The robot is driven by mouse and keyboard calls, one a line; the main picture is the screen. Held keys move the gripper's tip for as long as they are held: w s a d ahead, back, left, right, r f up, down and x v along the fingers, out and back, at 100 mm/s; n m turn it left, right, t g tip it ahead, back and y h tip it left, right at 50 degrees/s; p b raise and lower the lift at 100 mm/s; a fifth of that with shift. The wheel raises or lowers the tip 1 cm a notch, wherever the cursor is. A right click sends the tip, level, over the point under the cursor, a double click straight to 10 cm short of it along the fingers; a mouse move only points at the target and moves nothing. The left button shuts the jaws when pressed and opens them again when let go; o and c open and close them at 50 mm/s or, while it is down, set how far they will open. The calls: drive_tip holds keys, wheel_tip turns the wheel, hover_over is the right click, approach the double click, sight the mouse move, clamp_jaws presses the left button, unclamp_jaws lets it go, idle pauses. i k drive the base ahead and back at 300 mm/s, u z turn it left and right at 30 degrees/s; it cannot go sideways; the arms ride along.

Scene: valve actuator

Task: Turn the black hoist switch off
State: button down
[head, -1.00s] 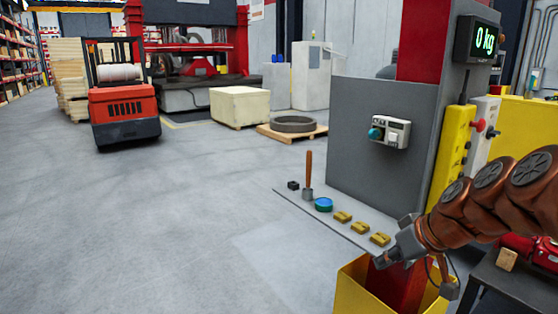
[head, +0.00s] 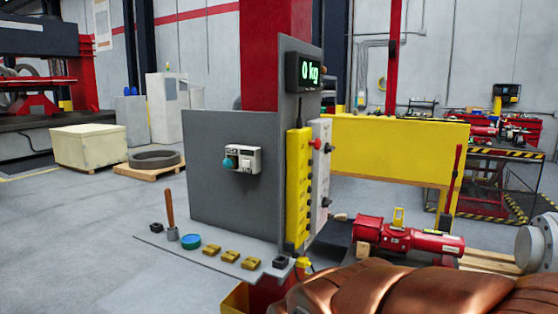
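A tall light grey control box (head: 320,178) is mounted on the side of the grey column, beside a yellow pendant box (head: 298,190) with a row of dark buttons. The grey box bears a red knob (head: 317,144) near its top and a small dark knob (head: 324,202) lower down. I cannot tell for sure which dark part is the black hoist switch, nor its position. A smaller box with a teal knob (head: 230,163) is on the front panel. My brown arm crosses the bottom right; my gripper is not in view.
A grey shelf (head: 215,262) below the panel holds a wooden-handled tool (head: 170,213), a teal disc (head: 190,242) and several brass pieces. A red actuator (head: 410,238) lies right of the column. A yellow barrier (head: 400,150) stands behind. The floor at left is open.

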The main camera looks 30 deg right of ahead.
sight(328, 149)
drive_tip(key=k, duration=0.5)
drive_tip(key=z, duration=2.1)
drive_tip(key=i, duration=1.2)
drive_tip(key=u, duration=1.15)
